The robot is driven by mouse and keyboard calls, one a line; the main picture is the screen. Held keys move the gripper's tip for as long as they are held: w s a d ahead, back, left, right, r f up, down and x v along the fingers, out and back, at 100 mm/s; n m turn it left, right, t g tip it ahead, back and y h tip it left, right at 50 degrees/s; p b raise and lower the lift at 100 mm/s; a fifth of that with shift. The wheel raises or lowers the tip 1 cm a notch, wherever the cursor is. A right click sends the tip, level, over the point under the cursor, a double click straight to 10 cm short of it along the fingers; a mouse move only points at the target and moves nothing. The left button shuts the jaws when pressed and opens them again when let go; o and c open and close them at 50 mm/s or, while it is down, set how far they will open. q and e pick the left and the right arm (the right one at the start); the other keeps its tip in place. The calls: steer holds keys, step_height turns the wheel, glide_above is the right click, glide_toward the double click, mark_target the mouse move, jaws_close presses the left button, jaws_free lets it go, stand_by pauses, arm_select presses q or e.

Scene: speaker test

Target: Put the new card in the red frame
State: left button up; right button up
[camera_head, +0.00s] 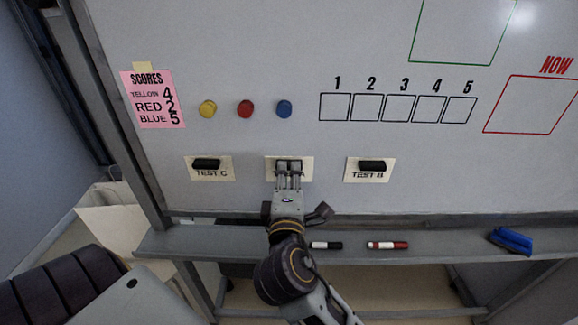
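Three cream cards hang in a row on the whiteboard, each with a black handle. The left card (226,162) reads TEST C and the right card (384,178) reads TEST B. The middle card (307,162) has its label hidden by my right gripper (289,169). The fingertips are at this card's black handle. I cannot tell whether they are closed on it. The red frame (486,129) is at the far right under the red word NOW, and its visible inside is empty. My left gripper is out of view.
A green frame (411,58) is at the top right. Numbered squares (320,108) and yellow, red and blue round magnets (245,109) sit above the cards. A pink scores sheet (153,83) is at left. The ledge (450,243) holds two markers and a blue eraser (511,240).

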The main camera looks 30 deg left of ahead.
steer(key=shift+x, duration=1)
steer(key=shift+r, duration=0.1)
steer(key=shift+c, duration=0.5)
jaws_close()
steer(key=shift+p, duration=0.3)
steer(key=shift+r, duration=0.1)
